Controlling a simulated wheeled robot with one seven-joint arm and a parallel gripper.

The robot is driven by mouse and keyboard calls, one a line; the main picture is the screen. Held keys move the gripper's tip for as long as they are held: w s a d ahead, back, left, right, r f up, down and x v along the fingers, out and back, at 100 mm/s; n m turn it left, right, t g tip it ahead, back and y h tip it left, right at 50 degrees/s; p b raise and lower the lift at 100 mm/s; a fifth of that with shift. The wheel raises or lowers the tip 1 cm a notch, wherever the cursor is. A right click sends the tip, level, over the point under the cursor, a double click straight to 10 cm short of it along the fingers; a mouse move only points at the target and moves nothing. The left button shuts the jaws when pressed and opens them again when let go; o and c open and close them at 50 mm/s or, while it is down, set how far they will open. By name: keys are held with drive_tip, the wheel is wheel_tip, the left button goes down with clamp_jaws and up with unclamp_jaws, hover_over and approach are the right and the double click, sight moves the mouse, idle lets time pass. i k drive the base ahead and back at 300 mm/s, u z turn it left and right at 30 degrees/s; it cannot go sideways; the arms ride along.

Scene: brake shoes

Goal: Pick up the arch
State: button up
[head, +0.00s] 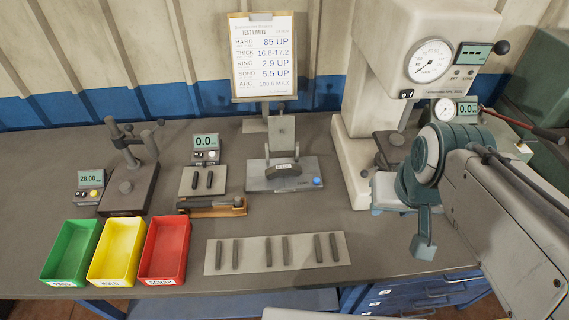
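A dark, slightly curved block (283,170) sits on the grey fixture (258,183) at the middle back of the bench; it is the only arch-like piece I can make out. My gripper (424,246) hangs at the right, over the front part of the bench, well to the right of and nearer than that block. It is seen edge-on and small, so its opening is unclear. I see nothing held in it.
A pale strip (252,262) with several dark bars lies at the front. Green (52,278), yellow (98,277) and red (146,276) bins stand at left. A tall press (358,130) stands behind right. Bare bench lies between strip and fixture.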

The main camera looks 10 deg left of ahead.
sight(271, 172)
drive_tip(key=k, duration=1.05)
drive_tip(key=u, duration=0.65)
drive_tip(key=i, duration=1.05)
drive_tip(key=z, duration=0.3)
